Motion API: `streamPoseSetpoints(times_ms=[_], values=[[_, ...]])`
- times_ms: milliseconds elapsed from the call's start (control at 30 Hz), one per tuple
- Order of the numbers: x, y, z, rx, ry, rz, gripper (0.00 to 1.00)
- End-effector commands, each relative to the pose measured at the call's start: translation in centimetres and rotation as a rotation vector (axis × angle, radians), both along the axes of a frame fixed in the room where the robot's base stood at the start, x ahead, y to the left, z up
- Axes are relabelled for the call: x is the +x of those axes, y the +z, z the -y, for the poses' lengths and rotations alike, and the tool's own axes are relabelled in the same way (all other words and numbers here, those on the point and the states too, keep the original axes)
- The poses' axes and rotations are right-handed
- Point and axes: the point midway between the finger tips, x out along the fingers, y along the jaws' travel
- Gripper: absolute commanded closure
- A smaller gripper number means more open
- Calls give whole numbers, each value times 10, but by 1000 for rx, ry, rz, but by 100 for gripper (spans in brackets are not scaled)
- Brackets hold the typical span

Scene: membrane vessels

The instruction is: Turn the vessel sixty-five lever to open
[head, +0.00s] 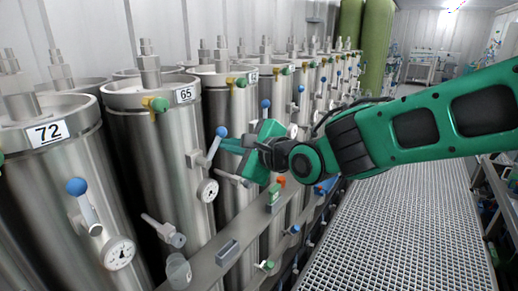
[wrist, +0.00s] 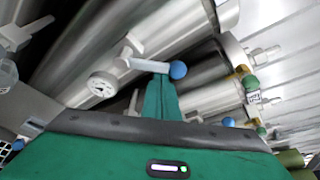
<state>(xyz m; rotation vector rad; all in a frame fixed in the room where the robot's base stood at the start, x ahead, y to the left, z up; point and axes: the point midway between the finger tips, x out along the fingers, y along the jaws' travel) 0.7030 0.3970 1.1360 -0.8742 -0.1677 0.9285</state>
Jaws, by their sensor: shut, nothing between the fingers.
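Vessel sixty-five (head: 150,165) is a steel cylinder with a "65" label (head: 184,95) near its top, at the left of the head view. Its lever (head: 210,150) has a grey arm and a blue ball end, and slants up to the right above a round gauge (head: 207,190). My gripper (head: 230,145) is shut and empty, with its green fingertips just right of the lever, close below the ball. In the wrist view, the fingertips (wrist: 160,84) reach the lever arm (wrist: 148,66) beside the blue ball (wrist: 178,70). I cannot tell whether they touch.
Vessel 72 (head: 60,190) stands at the left with its own blue-ball lever (head: 85,205). More vessels line up to the right behind my gripper. A grey rail (head: 228,252) runs low along the row. The grated walkway (head: 400,235) is clear.

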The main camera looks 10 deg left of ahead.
Motion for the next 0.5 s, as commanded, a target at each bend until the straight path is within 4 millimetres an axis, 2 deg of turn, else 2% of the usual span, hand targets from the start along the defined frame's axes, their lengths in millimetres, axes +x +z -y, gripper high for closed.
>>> streamPoseSetpoints(times_ms=[100,500], values=[[-10,6,-10,-45,15,101,100],[-26,20,-18,-199,14,436,100]])
